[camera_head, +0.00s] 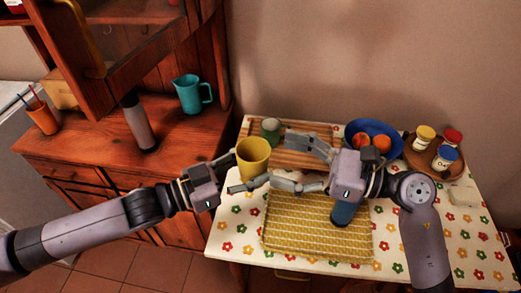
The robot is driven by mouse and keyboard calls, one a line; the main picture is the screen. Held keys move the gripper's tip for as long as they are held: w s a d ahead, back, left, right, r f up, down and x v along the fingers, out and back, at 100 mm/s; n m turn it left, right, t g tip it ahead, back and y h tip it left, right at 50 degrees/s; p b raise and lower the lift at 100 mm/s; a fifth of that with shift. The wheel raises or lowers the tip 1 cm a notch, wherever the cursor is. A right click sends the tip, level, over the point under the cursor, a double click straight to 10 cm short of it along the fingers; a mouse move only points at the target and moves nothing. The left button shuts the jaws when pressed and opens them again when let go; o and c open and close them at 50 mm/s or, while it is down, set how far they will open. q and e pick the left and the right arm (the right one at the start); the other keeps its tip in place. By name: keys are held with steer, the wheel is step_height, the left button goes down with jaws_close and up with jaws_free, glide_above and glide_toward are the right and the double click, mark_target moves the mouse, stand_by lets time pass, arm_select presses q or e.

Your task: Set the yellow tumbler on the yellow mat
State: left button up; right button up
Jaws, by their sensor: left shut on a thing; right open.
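The yellow tumbler (253,165) is upright near the table's left edge, beyond the left far corner of the mat. My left gripper (240,172) is shut on it. I cannot tell how high its base is. The yellow mat (300,236) is a woven rectangle at the front of the table, and my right arm hides part of it. My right gripper (288,160) is open and empty over the far side of the mat, right of the tumbler, its fingers pointing left.
A blue thing (344,214) stands on the mat, partly hidden under my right gripper. Behind are a wooden board (300,129), a green cup (270,131) and a blue bowl (392,130) of orange fruit. A round tray (415,160) with several jars is at right. The mat's front left is clear.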

mark_target(239, 148)
steer(key=x, duration=0.7)
steer(key=shift+a, duration=0.15)
steer(key=c, duration=1.2)
arm_select(q)
steer(key=o, duration=1.2)
arm_select(e)
steer(key=shift+c, duration=0.2)
